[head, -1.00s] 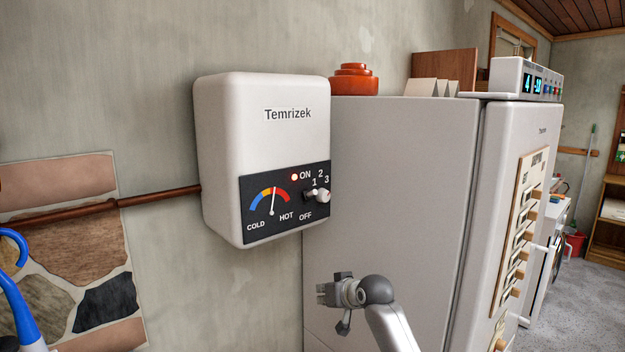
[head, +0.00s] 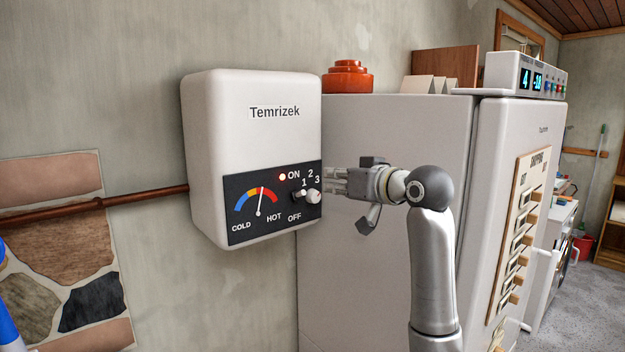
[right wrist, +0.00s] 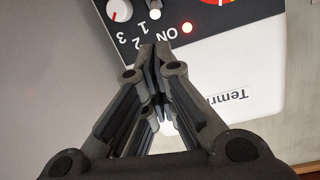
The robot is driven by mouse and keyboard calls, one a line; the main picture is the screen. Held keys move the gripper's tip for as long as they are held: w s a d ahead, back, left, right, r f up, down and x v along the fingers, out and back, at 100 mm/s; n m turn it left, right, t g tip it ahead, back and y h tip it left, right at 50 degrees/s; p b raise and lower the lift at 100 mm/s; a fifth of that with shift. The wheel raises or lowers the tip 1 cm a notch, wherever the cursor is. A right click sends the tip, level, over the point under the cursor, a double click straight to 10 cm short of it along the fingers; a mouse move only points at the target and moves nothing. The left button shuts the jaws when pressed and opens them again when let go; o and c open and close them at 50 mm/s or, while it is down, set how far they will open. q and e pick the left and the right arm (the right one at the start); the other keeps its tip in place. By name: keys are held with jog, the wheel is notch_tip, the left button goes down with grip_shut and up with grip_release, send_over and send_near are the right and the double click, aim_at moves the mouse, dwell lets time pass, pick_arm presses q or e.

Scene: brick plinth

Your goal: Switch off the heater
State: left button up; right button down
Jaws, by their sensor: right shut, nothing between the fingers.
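The heater (head: 250,140) is a white wall box marked "Temrizek". Its black panel (head: 235,235) has a lit lamp (head: 282,177) by "ON", a dial with its needle near the middle, and "OFF" at the bottom. A light control knob (head: 314,198) sits by the numbers 1, 2, 3. In the right wrist view a round white knob with a red mark (right wrist: 119,10) and a small white tip (right wrist: 155,14) show. My right gripper (head: 331,182) is shut and empty, just right of the panel; its fingertips (right wrist: 155,50) appear apart from the knob. My left gripper is not in view.
A fridge (head: 385,230) stands right of the heater, behind my right arm. An orange-red object (head: 348,77) sits on top. A copper pipe (head: 100,204) runs into the heater's left side. Open air lies below the heater.

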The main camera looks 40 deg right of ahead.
aim_at(300, 194)
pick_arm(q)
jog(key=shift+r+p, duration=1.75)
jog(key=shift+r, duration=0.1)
pick_arm(e)
jog(key=shift+w+a+f, duration=0.1)
jog(key=shift+w+f, duration=0.15)
jog(key=shift+w, duration=1.4)
jog(key=shift+w+d+f, duration=0.1)
jog(key=shift+w+f, duration=0.2)
jog(key=shift+w, duration=1.3)
jog(key=shift+w+a+f, duration=0.1)
jog(key=shift+w+f, duration=0.15)
jog(key=shift+w, duration=1.4)
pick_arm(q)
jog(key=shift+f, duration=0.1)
